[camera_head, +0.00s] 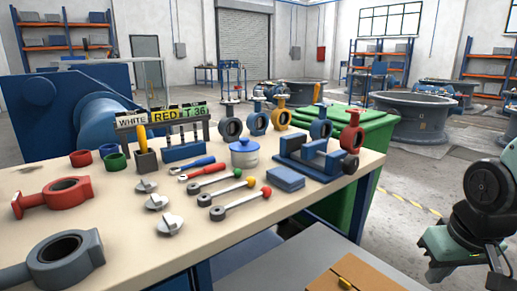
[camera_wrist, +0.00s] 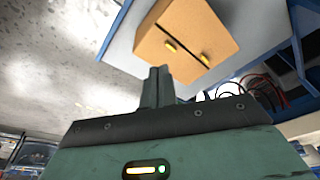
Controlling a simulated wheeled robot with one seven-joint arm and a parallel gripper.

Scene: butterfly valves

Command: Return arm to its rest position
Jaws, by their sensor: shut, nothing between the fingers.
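My gripper (camera_wrist: 158,84) shows in the wrist view. Its two fingers are together with nothing between them, and they stand in front of a cardboard box. In the head view, parts of my arm (camera_head: 488,205) show at the right edge, clear of the workbench (camera_head: 330,190). My fingers cannot be made out in the head view.
The cardboard box (camera_wrist: 190,38) lies on a grey surface (camera_wrist: 125,40) beyond my fingers. It also shows in the head view (camera_head: 365,275). The workbench holds valve bodies, handles and a blue vise (camera_head: 312,160). A green bin (camera_head: 375,140) stands behind it.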

